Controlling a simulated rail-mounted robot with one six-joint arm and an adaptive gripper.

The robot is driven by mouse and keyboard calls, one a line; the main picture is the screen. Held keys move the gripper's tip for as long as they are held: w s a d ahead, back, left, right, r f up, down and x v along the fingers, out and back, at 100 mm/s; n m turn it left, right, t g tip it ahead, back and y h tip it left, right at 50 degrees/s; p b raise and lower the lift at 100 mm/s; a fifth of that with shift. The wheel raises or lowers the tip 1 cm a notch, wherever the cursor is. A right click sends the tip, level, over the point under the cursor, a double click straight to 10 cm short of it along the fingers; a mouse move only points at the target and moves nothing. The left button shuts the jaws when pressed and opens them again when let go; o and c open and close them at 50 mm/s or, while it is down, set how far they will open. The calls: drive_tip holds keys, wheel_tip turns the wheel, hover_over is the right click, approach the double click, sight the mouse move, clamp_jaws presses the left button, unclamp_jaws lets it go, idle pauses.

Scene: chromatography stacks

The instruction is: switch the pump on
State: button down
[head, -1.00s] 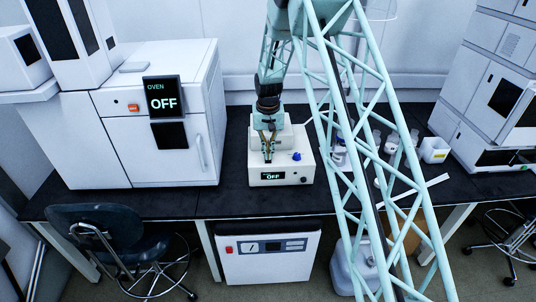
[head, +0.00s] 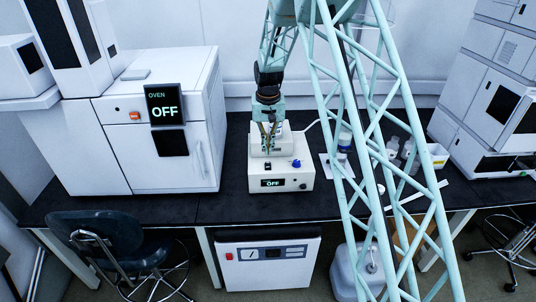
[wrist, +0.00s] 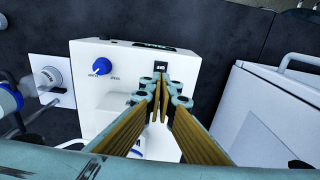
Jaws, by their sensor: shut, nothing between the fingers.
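The pump (head: 258,185) is a white box on the black bench. Its front display (head: 273,183) reads OFF. A blue knob (head: 297,163) sits on its top right, and the knob also shows in the wrist view (wrist: 102,67). A small black rocker switch (wrist: 160,67) is on the top face near the display edge. My gripper (head: 268,151) is shut and empty, pointing down above the pump. In the wrist view its fingertips (wrist: 161,84) lie just short of the switch in the picture; I cannot tell whether they touch the pump.
A white oven (head: 165,155) with its own OFF display stands left of the pump. Bottles (head: 344,142) and small vials stand to the right, partly behind my arm. A tall instrument stack (head: 490,100) is at far right. A chair (head: 100,232) stands in front.

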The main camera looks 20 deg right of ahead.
wheel_tip(320, 180, up, 6)
drive_tip(key=shift+s+r, duration=0.15)
drive_tip(key=shift+s, duration=0.25)
drive_tip(key=shift+a, duration=0.25)
idle(0.4)
